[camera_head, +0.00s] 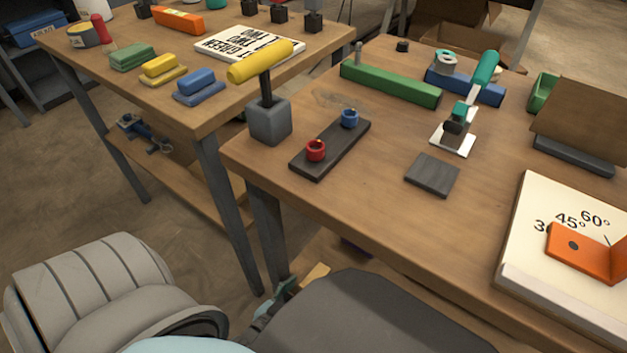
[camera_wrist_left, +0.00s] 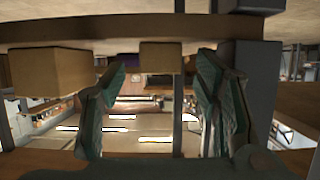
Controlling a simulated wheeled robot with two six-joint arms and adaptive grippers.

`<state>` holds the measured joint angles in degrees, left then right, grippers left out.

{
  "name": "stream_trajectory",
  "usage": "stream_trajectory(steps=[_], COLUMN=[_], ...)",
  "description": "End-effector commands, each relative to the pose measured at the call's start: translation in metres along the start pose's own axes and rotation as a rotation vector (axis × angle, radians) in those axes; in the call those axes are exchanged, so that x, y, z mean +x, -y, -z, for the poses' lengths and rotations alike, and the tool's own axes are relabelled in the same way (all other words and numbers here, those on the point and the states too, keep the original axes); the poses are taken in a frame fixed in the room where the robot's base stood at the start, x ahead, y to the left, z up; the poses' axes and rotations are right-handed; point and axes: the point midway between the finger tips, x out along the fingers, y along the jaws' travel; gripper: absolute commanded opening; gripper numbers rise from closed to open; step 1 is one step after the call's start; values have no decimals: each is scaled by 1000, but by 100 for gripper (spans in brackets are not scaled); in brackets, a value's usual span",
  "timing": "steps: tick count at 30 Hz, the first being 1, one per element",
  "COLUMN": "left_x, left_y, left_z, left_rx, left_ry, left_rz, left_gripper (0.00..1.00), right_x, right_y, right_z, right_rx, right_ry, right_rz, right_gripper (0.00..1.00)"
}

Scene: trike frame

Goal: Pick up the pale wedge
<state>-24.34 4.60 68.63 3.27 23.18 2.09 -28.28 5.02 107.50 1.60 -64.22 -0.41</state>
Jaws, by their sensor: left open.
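A pale tan piece (camera_head: 316,274), mostly hidden by my own arm, shows below the near table edge; it may be the pale wedge, but its shape cannot be made out. My left gripper (camera_head: 284,291) is just left of it, low beside the table leg and partly hidden. In the left wrist view, my left gripper (camera_wrist_left: 158,95) has its two green fingers apart with nothing held. A small tan block (camera_wrist_left: 160,57) shows beyond and between the fingers. A larger tan block (camera_wrist_left: 50,72) is to the left. I cannot tell which is the wedge. My right gripper is not in view.
The near table (camera_head: 380,210) holds a dark board (camera_head: 331,149) with red and blue rings, a grey square plate (camera_head: 432,175) and an angle board (camera_head: 515,225). A grey table leg (camera_head: 266,230) stands close to my left gripper. A second table (camera_head: 125,85) is left.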

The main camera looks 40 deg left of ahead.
Motion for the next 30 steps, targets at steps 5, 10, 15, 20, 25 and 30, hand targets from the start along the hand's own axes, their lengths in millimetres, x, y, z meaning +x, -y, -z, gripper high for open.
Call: stream_trajectory(steps=[5,10,15,20,25,30], left_x=[6,6,6,6,6,4], left_y=[0,0,0,0,0,0], left_z=[0,0,0,0,0,4], left_rx=[0,0,0,0,0,0], left_ry=[0,1,1,1,1,1], left_rz=[0,0,0,0,0,0], left_gripper=[57,53,26,11,11,11], right_x=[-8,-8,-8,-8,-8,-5], right_y=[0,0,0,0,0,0], right_z=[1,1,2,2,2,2], right_rx=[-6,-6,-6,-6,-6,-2], right_ry=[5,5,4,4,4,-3], right_rz=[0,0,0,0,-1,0], right_gripper=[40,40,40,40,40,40])
